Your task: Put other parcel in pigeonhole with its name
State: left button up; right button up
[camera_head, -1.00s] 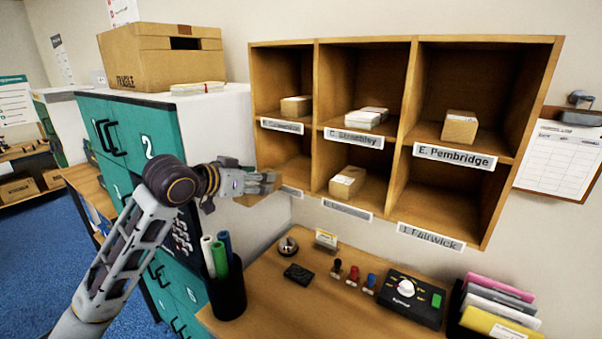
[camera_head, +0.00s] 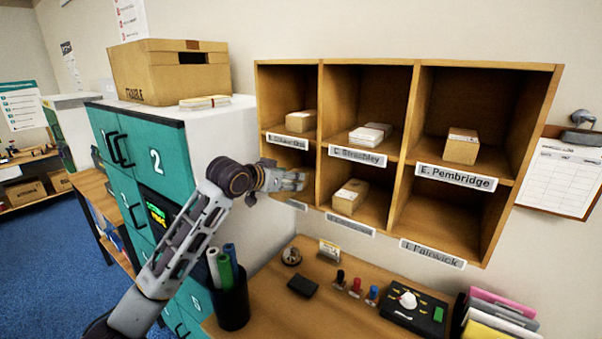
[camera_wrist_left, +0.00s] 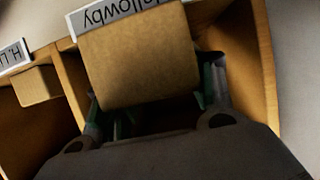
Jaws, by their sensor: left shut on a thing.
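My left gripper (camera_head: 300,180) is at the mouth of the lower left pigeonhole (camera_head: 283,157) of the wooden rack. It is shut on a plain brown parcel (camera_wrist_left: 138,58), which fills the upper middle of the left wrist view between the fingers. The gripper hides the parcel in the head view. A name plate (camera_wrist_left: 112,12) reading "...ollowby" shows upside down by the parcel, partly covered by it. Another parcel (camera_head: 349,197) lies in the lower middle pigeonhole and also shows in the left wrist view (camera_wrist_left: 36,86). My right gripper is not in view.
Upper pigeonholes hold parcels (camera_head: 461,147) and a white stack (camera_head: 371,134); the lower right one (camera_head: 440,215) looks empty. Teal lockers (camera_head: 135,185) stand left.

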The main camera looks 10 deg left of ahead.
aim_at(300, 171)
pick_arm(q)
jog(key=shift+w+d+p, duration=0.2)
jog(key=shift+w+d, duration=0.15)
jog(key=shift+w, duration=0.45)
jog(key=shift+w+d+p, duration=0.15)
jog(key=shift+w+d, duration=0.15)
jog(key=shift+w, duration=0.45)
jog(key=shift+w+d+r+p, duration=0.1)
jog(key=shift+w+d+p, duration=0.25)
jog(key=shift+w, duration=0.4)
jog(key=shift+w+d+r+p, duration=0.1)
jog(key=shift+w+d+p, duration=0.15)
jog(key=shift+w, duration=0.45)
jog(key=shift+w+d+f, duration=0.1)
jog(key=shift+f, duration=0.75)
jog(key=shift+f, duration=0.15)
jog(key=o, duration=1.2)
jog(key=shift+c, duration=0.2)
